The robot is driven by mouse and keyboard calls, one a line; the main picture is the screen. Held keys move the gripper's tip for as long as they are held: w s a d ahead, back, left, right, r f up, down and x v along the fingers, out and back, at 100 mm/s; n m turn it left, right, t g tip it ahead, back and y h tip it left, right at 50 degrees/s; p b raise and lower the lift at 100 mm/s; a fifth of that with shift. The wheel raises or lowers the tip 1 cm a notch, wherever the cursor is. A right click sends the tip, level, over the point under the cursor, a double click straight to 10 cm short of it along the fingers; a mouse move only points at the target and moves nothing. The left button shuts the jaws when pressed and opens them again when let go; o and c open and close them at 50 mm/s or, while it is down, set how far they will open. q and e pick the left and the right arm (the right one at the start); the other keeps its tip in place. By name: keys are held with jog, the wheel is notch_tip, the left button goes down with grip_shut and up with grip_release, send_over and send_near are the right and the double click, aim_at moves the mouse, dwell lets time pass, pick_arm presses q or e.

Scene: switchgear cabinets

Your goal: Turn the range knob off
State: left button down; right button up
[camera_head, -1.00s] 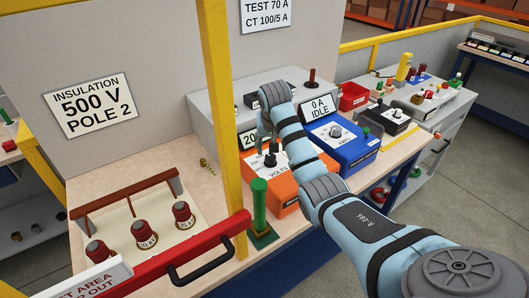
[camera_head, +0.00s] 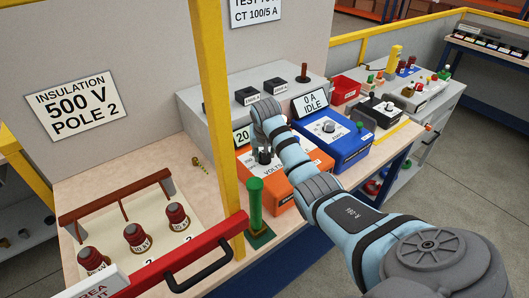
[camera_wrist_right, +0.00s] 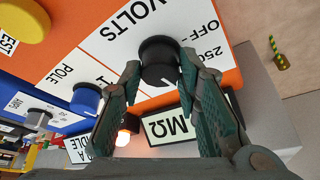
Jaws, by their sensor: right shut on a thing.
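The range knob (camera_wrist_right: 160,58) is a round black knob on the white panel of an orange tester (camera_wrist_right: 75,40), beside the printing VOLTS, OFF and 250. My right gripper (camera_wrist_right: 160,72) is shut on this knob, with a finger on each side. In the head view my right gripper (camera_head: 266,150) reaches down over the orange tester (camera_head: 312,188), and the arm hides part of the panel. The tester's display reads MΩ in the wrist view; the head view shows only "20". My left gripper is not in view.
A blue unit (camera_head: 345,145) reading 0 A IDLE stands right of the tester. A green post (camera_head: 256,205), a yellow upright (camera_head: 217,120) and a red bar (camera_head: 190,255) stand in front on the left. Red-brown terminals (camera_head: 134,236) stand at left. A blue knob (camera_wrist_right: 87,97) is near my fingers.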

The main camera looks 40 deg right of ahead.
jog(key=shift+n, duration=0.3)
jog(key=shift+d+n+t+y, duration=0.15)
jog(key=shift+n+y, duration=0.15)
jog(key=shift+n, duration=0.3)
jog(key=shift+n+t+y, duration=0.15)
jog(key=shift+n+y, duration=0.15)
jog(key=shift+n, duration=0.3)
jog(key=n+y, duration=0.1)
jog(key=n, duration=0.2)
jog(key=shift+d+n, duration=0.1)
jog(key=shift+n, duration=0.3)
jog(key=n+y, duration=0.1)
jog(key=n, duration=0.1)
jog(key=shift+d+n, duration=0.1)
jog(key=shift+n, duration=0.2)
jog(key=shift+n+y+b, duration=0.35)
jog(key=shift+n+y, duration=0.25)
jog(key=shift+n, duration=0.3)
jog(key=shift+w+d+f+n+y+b, duration=0.1)
jog(key=shift+n+y+b, duration=0.1)
jog(key=shift+n+b, duration=0.4)
jog(key=shift+f+n+y+b, duration=0.1)
jog(key=shift+n+y+b, duration=0.1)
jog(key=shift+n+b, duration=0.35)
jog(key=n+g+b, duration=0.1)
jog(key=n+b, duration=0.1)
jog(key=shift+r+n+y+b, duration=0.1)
jog(key=shift+n+y+b, duration=0.15)
jog(key=shift+y+b, duration=0.15)
